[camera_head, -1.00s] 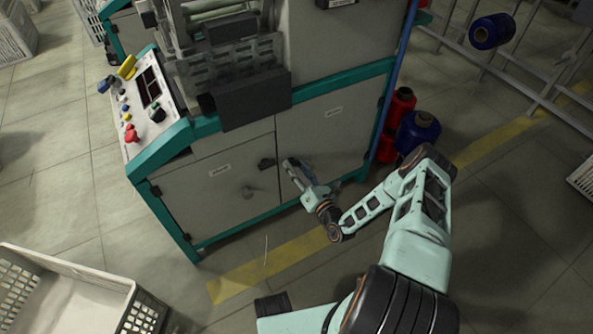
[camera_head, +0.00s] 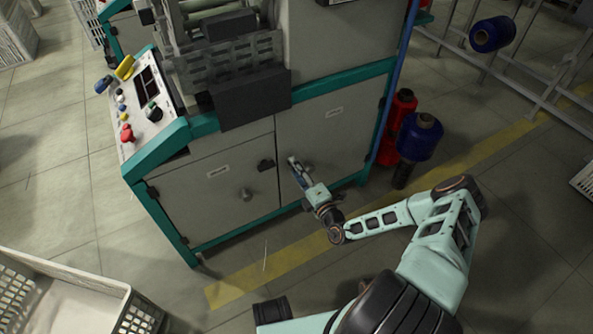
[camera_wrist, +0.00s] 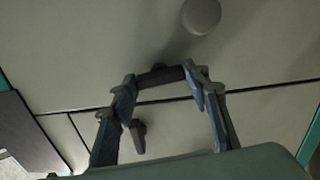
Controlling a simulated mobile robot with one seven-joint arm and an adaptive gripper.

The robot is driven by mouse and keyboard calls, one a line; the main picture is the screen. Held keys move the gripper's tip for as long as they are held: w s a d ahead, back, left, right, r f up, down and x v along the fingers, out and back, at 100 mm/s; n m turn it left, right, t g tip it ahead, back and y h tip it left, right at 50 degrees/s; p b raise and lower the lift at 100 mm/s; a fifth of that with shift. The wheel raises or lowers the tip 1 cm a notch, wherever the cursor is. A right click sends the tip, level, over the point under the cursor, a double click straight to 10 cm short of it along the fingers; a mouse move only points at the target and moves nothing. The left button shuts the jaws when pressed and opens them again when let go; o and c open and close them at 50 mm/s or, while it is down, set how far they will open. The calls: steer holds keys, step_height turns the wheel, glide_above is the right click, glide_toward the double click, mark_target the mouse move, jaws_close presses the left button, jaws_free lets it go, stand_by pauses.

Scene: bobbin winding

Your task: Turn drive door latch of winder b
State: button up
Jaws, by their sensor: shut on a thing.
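My gripper (camera_head: 291,163) is at the front doors of the grey and teal winder (camera_head: 330,60), just right of the seam between them in the head view. In the wrist view the two blue fingers of my gripper (camera_wrist: 160,73) are closed onto the ends of a short dark latch bar (camera_wrist: 158,76), near the seam. A second dark handle (camera_wrist: 138,138) stands apart from the fingers, below the seam. In the head view a black latch (camera_head: 265,165) shows left of the seam; I cannot tell whether it is the gripped one. Both doors look shut.
A round knob (camera_head: 246,194) is on the left door; it also shows in the wrist view (camera_wrist: 201,15). Blue (camera_head: 420,136) and red (camera_head: 401,108) spools stand at the winder's right. A white crate (camera_head: 60,270) is at lower left. Floor before the doors is clear.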

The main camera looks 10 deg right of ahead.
steer(key=shift+a+m, duration=0.1)
steer(key=shift+m, duration=0.4)
stand_by(0.3)
steer(key=o, duration=1.2)
steer(key=shift+c, duration=0.2)
